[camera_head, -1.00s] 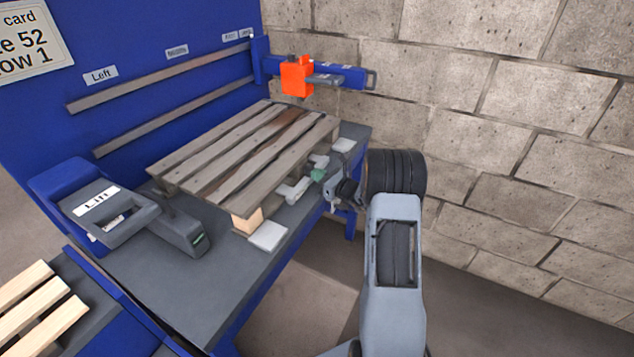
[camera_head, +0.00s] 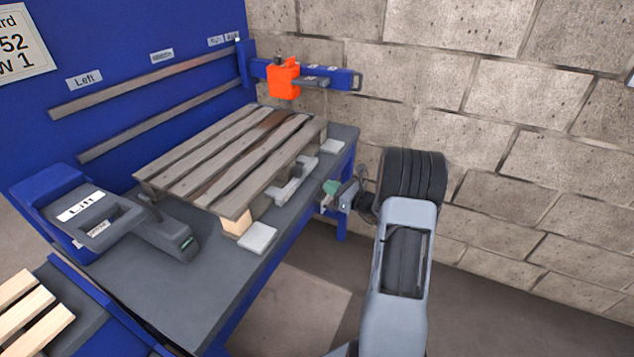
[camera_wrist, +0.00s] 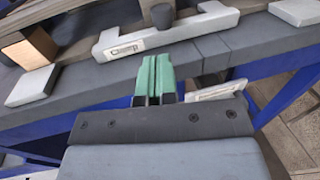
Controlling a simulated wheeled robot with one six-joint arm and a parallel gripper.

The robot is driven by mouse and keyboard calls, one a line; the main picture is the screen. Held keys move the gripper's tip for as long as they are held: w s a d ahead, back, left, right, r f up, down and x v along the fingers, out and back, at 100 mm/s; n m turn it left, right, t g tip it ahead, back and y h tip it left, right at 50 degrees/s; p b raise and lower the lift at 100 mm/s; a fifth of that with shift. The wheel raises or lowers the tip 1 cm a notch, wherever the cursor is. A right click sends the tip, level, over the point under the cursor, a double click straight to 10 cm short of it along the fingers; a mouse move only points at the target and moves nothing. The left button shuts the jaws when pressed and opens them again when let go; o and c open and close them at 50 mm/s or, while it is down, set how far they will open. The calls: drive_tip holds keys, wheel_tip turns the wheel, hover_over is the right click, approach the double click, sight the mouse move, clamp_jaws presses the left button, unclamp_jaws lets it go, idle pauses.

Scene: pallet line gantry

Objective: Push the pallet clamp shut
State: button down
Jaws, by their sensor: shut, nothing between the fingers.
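The pallet clamp is a pale bar (camera_head: 291,182) at the right side of the slatted wooden pallet (camera_head: 215,165) on the grey bench. In the wrist view the clamp (camera_wrist: 185,32) lies across the bench top, with a small label, and a dark round knob behind it. I cannot tell whether it touches the pallet. My gripper (camera_head: 331,188) is just off the bench's right edge, apart from the clamp. In the wrist view its green fingertips (camera_wrist: 154,76) are shut together and empty, pointing toward the clamp with a gap of bench between.
White pads (camera_head: 257,237) sit at the pallet's corners. A blue-grey lift unit (camera_head: 90,215) stands at the bench's left. An orange block (camera_head: 283,79) hangs on a blue beam (camera_head: 330,77) beyond the pallet. A brick wall (camera_head: 500,130) closes the right.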

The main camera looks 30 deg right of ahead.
drive_tip(key=shift+v, duration=2.2)
drive_tip(key=shift+f, duration=0.1)
